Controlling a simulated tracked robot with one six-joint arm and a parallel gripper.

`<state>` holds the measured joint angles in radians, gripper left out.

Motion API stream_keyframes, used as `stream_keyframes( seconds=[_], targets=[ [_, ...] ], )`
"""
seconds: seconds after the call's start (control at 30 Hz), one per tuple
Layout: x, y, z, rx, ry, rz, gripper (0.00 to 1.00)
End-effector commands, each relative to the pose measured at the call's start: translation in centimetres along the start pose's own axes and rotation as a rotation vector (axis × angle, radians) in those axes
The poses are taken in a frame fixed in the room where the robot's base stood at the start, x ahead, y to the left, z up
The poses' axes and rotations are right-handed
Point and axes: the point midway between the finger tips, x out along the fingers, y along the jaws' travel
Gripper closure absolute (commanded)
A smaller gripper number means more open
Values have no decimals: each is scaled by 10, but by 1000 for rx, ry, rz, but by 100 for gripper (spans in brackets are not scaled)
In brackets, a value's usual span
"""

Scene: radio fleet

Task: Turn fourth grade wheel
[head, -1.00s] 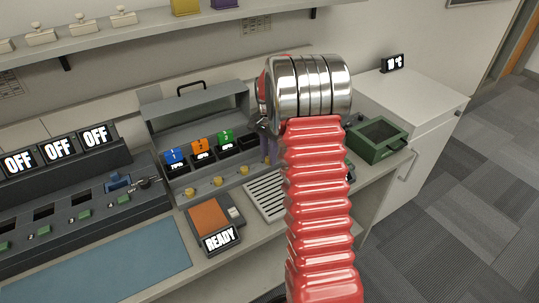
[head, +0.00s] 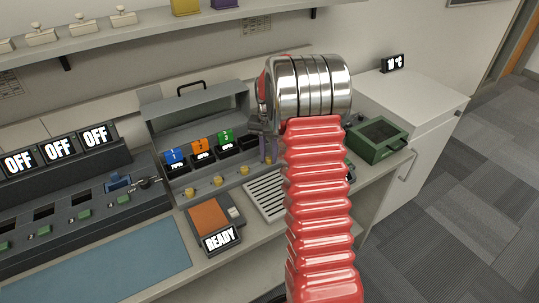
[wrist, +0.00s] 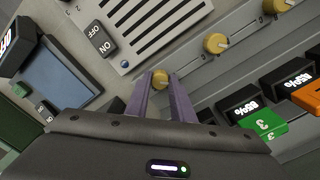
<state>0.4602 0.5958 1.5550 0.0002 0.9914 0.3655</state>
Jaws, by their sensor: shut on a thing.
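The grade wheels are small yellow knobs in a row on the front of a grey open case (head: 205,103). Three of them, the first (head: 190,192), second (head: 217,181) and third (head: 244,170), show clear in the head view. The fourth wheel (wrist: 160,75) sits between the purple fingertips of my gripper (wrist: 161,84) in the wrist view, and my gripper is shut on it. In the head view my gripper (head: 266,150) reaches down at the row's right end, partly hidden by my arm. Two other wheels (wrist: 215,43) (wrist: 275,5) are free of my fingers.
Blue 1 (head: 173,155), orange 2 (head: 199,145) and green 3 (head: 225,136) blocks stand above the wheels with small displays. A slatted panel (head: 266,196), a READY unit (head: 209,216) and a green box (head: 376,140) are close by.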

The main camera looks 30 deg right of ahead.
Motion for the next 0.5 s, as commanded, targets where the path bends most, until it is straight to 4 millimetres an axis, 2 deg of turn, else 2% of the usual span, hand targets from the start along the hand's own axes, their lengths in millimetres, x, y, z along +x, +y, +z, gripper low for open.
stream_keyframes(
  seconds=[0.2, 0.23, 0.5],
  targets=[
    [-1, -1, -1, 0, 3, -2, 100],
    [-1, -1, -1, 0, 3, -2, 78],
    [0, 0, 0, 1, 2, -1, 60]
  ],
)
